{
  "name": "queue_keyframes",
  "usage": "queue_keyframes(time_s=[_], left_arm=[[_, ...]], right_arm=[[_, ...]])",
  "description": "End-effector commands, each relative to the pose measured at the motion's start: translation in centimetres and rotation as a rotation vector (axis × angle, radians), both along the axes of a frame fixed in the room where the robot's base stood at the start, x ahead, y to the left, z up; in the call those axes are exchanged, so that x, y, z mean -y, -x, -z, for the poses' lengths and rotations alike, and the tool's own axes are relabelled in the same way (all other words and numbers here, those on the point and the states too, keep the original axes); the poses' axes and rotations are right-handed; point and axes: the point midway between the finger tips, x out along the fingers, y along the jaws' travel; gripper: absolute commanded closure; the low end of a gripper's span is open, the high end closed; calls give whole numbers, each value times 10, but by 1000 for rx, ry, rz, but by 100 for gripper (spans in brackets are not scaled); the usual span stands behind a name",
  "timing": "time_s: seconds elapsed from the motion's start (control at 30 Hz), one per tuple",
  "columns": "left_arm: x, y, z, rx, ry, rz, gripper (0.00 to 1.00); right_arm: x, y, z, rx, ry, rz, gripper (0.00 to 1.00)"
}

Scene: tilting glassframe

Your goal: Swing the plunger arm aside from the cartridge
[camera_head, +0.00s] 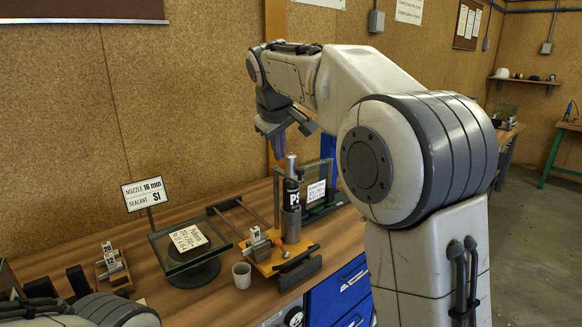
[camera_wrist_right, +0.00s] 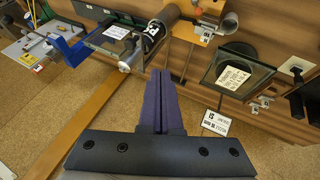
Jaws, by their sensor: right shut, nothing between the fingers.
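The cartridge (camera_head: 291,192), dark with white lettering, stands upright on an orange base (camera_head: 268,262) on the bench. A grey metal cylinder, seemingly the plunger arm's end (camera_head: 291,163), sits at its top; I cannot clearly make out the arm itself. In the right wrist view the labelled cartridge (camera_wrist_right: 152,32) and the metal end (camera_wrist_right: 131,58) lie beyond the fingertips. My right gripper (camera_head: 278,155) points down with its purple fingers together, just above and left of the cartridge top. Its fingers (camera_wrist_right: 163,75) are empty. My left gripper is not in view.
A glass plate on a stand (camera_head: 160,250) with labels and a sign (camera_head: 145,192) stand to the left. A grey cup (camera_head: 242,276) sits at the front. A dark frame (camera_head: 325,208) is close on the right. The cork wall (camera_head: 190,100) stands behind.

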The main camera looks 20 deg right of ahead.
Motion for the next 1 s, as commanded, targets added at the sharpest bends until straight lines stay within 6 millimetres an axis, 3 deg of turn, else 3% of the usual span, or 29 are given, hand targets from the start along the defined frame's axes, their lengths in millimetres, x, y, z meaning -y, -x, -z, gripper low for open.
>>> queue_keyframes(time_s=[0.1,0.47,0.67,1.0], left_arm=[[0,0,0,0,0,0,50],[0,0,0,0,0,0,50],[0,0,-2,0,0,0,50],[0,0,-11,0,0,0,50]], right_arm=[[8,-5,-5,10,9,10,100],[8,-6,-2,9,9,9,100],[14,-19,20,7,8,11,100],[29,-57,78,6,8,10,100]])
